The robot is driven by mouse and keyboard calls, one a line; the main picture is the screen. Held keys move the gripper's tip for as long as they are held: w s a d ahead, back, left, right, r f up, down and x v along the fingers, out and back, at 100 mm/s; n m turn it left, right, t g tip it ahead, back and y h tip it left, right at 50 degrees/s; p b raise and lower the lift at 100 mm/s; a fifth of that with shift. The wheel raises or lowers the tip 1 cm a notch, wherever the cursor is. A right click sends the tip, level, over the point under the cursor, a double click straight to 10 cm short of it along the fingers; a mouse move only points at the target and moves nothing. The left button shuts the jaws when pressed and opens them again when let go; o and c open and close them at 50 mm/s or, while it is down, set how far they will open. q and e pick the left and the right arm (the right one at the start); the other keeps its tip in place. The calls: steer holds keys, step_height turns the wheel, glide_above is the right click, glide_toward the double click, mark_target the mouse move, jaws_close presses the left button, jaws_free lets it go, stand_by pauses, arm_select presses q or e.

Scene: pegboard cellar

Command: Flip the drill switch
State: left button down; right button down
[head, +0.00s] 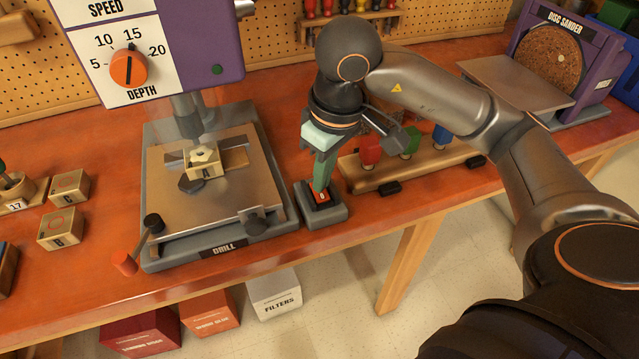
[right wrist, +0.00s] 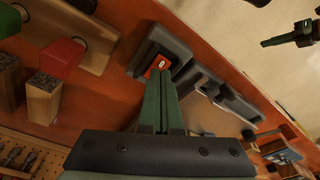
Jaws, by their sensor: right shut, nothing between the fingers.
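The drill (head: 205,170) stands on the bench, with a purple head above a grey table. The drill switch is a red rocker (head: 322,198) with a white mark, in a grey box (head: 335,216) at the right of the drill base. It also shows in the right wrist view (right wrist: 158,66). My right gripper (head: 320,187) points down with its green fingers shut and empty. Its tips are at the rocker's far edge; whether they touch I cannot tell. A dark gripper with green fingers, seemingly my left (right wrist: 272,41), shows small in the right wrist view; its jaws are unclear.
A wooden rack (head: 420,173) with coloured-handled pieces stands right of the switch box. A disc sander (head: 560,60) is at the far right. Wooden blocks (head: 62,228) lie left of the drill. A lever with an orange knob (head: 124,262) sticks out at the drill's front left.

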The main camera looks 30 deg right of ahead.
mark_target(323, 196)
step_height(323, 196, up, 6)
steer(key=p, duration=0.3)
steer(key=shift+f, duration=0.15)
stand_by(0.6)
